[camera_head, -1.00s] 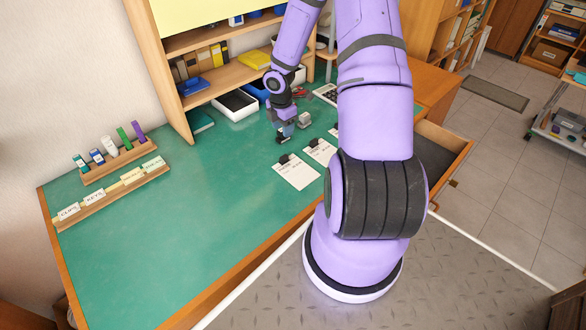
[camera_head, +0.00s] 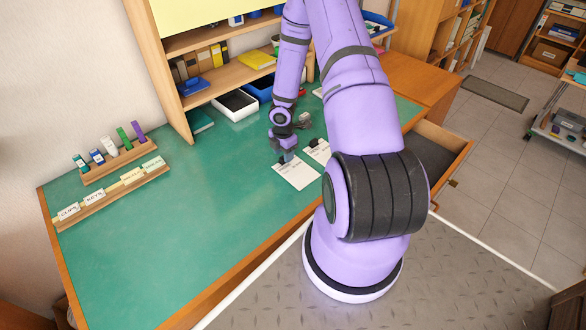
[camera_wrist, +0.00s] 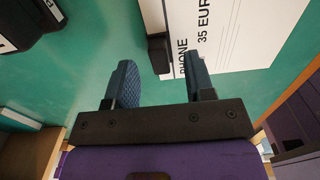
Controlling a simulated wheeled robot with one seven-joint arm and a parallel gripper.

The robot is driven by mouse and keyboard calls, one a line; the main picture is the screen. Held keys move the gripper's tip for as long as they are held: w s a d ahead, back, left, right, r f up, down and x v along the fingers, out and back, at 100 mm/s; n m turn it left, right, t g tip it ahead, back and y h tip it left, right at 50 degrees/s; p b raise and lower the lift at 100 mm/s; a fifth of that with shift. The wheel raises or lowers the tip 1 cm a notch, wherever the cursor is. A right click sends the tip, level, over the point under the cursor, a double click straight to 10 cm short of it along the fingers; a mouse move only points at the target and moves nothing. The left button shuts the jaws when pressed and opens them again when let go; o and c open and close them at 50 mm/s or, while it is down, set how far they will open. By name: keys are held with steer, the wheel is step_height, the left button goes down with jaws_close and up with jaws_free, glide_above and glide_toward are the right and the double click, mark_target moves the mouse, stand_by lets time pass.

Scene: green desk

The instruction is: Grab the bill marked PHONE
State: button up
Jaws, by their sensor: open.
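The bill marked PHONE (camera_wrist: 240,45) is a white sheet that also reads "35 EUR" in the wrist view. A black clip (camera_wrist: 158,54) sits at its edge. My gripper (camera_wrist: 161,76) is open, with the clip seen between and just beyond its two fingertips. The right finger overlaps the sheet in the picture, and the height above it is hard to tell. In the head view, my gripper (camera_head: 287,158) is at the upper end of the leftmost white sheet (camera_head: 297,176) and hides its clip.
Another white sheet (camera_head: 319,151) lies just right, partly behind my arm. A label rack (camera_head: 112,196) and a rack of coloured binders (camera_head: 112,160) stand at the left. A white tray (camera_head: 235,105) is at the back. The desk's (camera_head: 190,230) left and front are clear.

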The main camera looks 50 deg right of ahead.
steer(key=shift+f, duration=0.8)
steer(key=shift+c, duration=0.2)
jaws_close()
steer(key=shift+r, duration=0.15)
